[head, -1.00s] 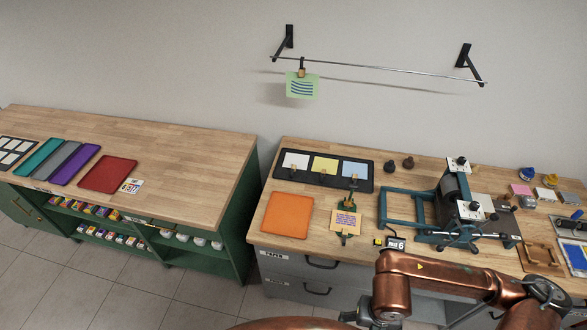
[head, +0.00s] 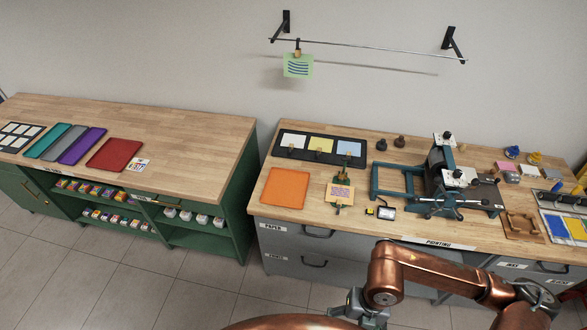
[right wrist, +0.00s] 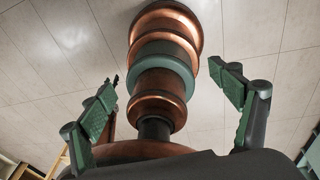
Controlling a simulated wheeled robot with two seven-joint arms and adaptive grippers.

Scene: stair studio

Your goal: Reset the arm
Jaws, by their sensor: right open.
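My right arm (head: 440,268), copper-coloured, reaches in from the lower right of the head view, in front of the drawers. Its gripper (head: 358,308) is at the bottom edge, partly cut off, over the floor side of the workbench. In the right wrist view, the right gripper (right wrist: 167,80) has its two green-padded fingers spread wide. Nothing is between the pads; my own copper and green column shows behind them. My left gripper is in neither view.
The right workbench holds a teal roller press (head: 445,185), an orange sheet (head: 286,188), a black tray of cards (head: 272,149) and a small green stand (head: 340,196). A green card (head: 298,66) hangs from the wall rail. A green cabinet (head: 235,200) stands left.

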